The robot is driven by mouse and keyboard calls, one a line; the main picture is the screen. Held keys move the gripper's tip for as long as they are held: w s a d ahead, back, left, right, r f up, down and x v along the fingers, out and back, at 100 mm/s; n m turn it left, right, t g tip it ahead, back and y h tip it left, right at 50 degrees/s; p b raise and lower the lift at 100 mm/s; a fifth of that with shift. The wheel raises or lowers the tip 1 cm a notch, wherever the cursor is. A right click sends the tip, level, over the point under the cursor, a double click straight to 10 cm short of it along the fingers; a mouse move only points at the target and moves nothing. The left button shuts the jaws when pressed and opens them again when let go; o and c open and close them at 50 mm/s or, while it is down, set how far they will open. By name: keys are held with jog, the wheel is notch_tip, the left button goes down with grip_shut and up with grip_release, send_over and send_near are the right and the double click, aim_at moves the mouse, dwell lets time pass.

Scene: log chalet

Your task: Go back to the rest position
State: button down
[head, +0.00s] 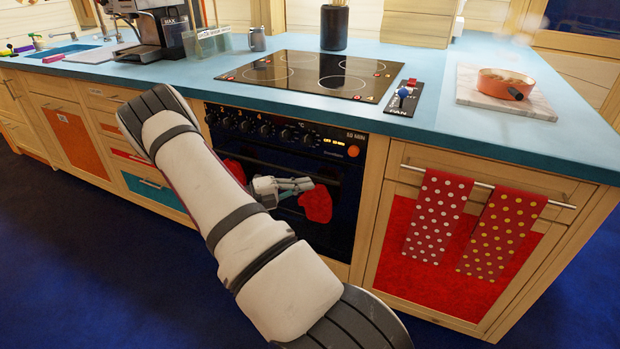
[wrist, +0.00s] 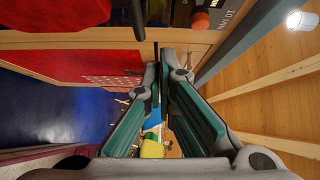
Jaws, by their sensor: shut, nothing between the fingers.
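My gripper (head: 306,185) is in front of the dark oven door (head: 345,180), partly behind my white arm in the head view. It is shut and empty. In the wrist view its green-padded fingers (wrist: 163,70) converge at the tips, with nothing held between them. A red cloth-like thing (head: 317,204) shows against the oven door just beside the fingers. I cannot tell whether the gripper touches it.
The blue counter (head: 440,140) carries a cooktop (head: 310,75), a coffee machine (head: 160,30) and an orange pan (head: 507,82) on a board. Dotted red towels (head: 438,215) hang from a bar at right. Blue floor (head: 90,270) is open at lower left.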

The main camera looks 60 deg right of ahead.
jog(key=shift+w+a+r, duration=0.1)
jog(key=shift+w+a, duration=0.05)
jog(key=shift+a, duration=0.05)
jog(key=s+a+r+m+t+y, duration=0.2)
jog(key=a+r+m+y, duration=0.2)
jog(key=a+r+m, duration=0.5)
jog(key=s+a+r+m+t+y, duration=0.2)
jog(key=a+r+m+y, duration=0.2)
jog(key=a+r+m, duration=0.45)
jog(key=s+a+r+m+t+y, duration=0.25)
jog(key=s+a+m+t, duration=0.35)
jog(key=a, duration=0.6)
jog(key=s+a+r+m+t+y, duration=0.25)
jog(key=s+a+m, duration=0.25)
jog(key=s+a, duration=0.5)
notch_tip(320, 180, up, 21)
jog(key=w+a+t+p, duration=0.2)
jog(key=t+p, duration=0.1)
jog(key=p, duration=1.6)
jog(key=shift+a, duration=0.35)
jog(key=shift+n, duration=0.25)
